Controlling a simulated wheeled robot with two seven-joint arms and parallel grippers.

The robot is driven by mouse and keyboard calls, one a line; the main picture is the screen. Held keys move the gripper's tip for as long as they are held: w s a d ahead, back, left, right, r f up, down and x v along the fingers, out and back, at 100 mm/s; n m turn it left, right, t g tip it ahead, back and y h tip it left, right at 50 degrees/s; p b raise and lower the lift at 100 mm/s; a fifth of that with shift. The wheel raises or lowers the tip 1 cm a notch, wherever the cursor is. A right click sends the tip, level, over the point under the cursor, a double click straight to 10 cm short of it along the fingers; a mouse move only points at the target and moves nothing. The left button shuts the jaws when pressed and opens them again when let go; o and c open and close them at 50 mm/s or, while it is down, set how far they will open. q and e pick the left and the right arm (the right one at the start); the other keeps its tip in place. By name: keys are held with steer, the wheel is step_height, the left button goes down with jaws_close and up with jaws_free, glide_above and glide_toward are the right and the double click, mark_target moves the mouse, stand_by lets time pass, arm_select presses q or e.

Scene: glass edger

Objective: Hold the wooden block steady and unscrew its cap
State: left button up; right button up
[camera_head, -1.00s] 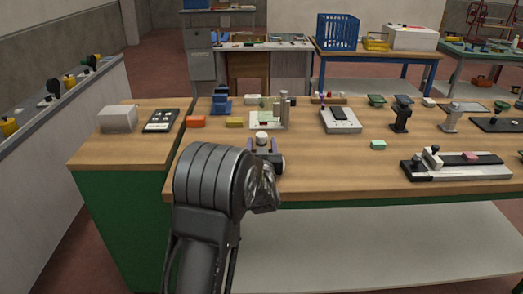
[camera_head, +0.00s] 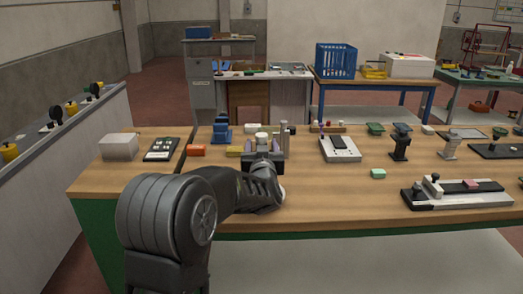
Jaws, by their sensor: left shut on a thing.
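My left gripper (camera_head: 262,149) is at the back left part of the workbench, its arm coming in from the lower left. The block's body is hidden behind the gripper. A pale round top, likely the cap (camera_head: 262,138), shows just above the fingers and looks upright. I cannot tell whether the block touches the bench. My right gripper is not in view, and nothing else touches the cap.
Close behind and beside the gripper stand grey cylinders (camera_head: 284,139), a yellow block (camera_head: 235,151) and a blue fixture (camera_head: 221,130). An orange block (camera_head: 196,151) lies left. A grey device (camera_head: 340,149) stands right. The workbench (camera_head: 320,195) front is clear.

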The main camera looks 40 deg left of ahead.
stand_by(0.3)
arm_select(q)
steer(key=o, duration=1.1)
jaws_close()
